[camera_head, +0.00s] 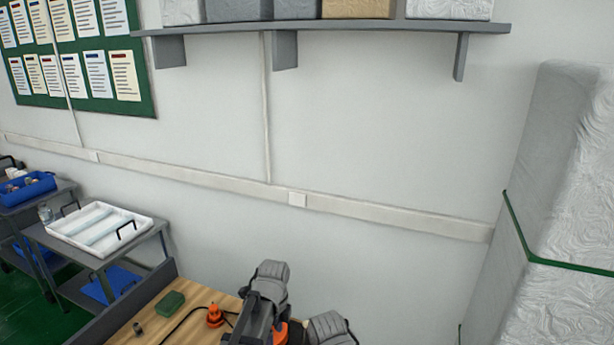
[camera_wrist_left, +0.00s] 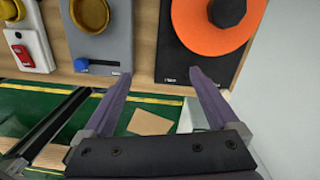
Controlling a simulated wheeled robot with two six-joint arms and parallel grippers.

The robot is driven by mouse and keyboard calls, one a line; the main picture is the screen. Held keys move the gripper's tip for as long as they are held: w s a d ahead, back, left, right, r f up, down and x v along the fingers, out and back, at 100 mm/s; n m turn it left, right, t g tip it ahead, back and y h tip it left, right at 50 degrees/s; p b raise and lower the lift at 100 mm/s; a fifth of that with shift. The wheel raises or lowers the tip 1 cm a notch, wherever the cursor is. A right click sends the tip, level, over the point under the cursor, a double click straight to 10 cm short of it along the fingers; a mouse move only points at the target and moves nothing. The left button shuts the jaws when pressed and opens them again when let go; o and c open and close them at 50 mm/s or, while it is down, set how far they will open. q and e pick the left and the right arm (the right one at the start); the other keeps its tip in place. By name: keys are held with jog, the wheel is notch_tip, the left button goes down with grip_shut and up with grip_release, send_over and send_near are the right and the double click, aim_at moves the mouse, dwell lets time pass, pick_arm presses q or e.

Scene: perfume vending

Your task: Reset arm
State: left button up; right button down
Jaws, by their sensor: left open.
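My left gripper (camera_wrist_left: 158,85) is in the left wrist view, open and with nothing between its two purple-grey fingers. Its fingertips point toward a wooden surface that bears several devices. These are a dark panel with a large orange disc and black knob (camera_wrist_left: 215,25), a grey panel with a yellow knob (camera_wrist_left: 90,14) and blue piece, and a white and red unit (camera_wrist_left: 32,48). I cannot tell if the fingertips touch the panels. Neither gripper can be made out in the head view. No perfume bottle can be made out.
A wooden bench top (camera_head: 185,318) with a green box (camera_head: 171,302) and an orange item (camera_head: 214,316) is at the bottom. A cart with a white tray (camera_head: 98,228) stands left. A tall wrapped stack (camera_head: 560,170) stands right. A shelf (camera_head: 350,28) is above.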

pick_arm(q)
jog(key=s+d+f+n+b, duration=0.1)
jog(key=s+n, duration=0.6)
jog(key=n, duration=0.1)
jog(key=s+d+f+n+b, duration=0.1)
jog(key=s+n, duration=0.7)
jog(key=shift+s+d+f+y, duration=0.25)
jog(key=shift+d+f+y, duration=0.05)
jog(key=shift+d+f, duration=0.1)
